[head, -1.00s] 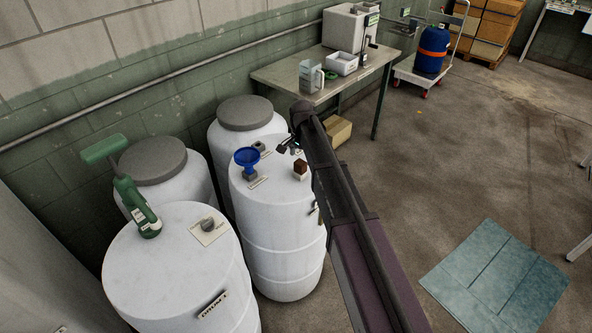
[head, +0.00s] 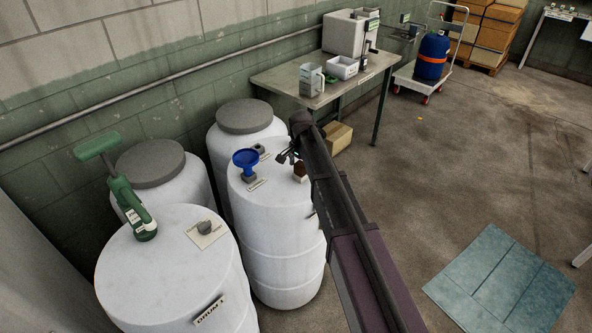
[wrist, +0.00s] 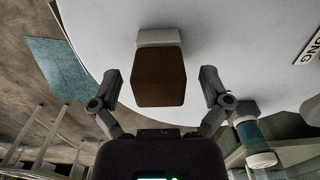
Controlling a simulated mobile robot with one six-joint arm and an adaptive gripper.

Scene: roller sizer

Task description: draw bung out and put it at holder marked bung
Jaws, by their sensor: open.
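In the wrist view the brown block (wrist: 159,78) rises from a pale base (wrist: 159,38). My gripper (head: 288,156) is beside the block in the head view. In the wrist view my gripper (wrist: 161,80) is open, with one finger on each side of the block and gaps between. A label (wrist: 308,46) ending in "UNG" lies on the white surface; its first letter is cut off. My arm hides part of the drum top.
A blue funnel (head: 246,160) in a grey block and a small plate (head: 257,185) are on the same drum. The front drum (head: 165,270) carries a green pump (head: 130,200) and a grey knob (head: 204,228) on a plate. A table (head: 290,80) stands behind.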

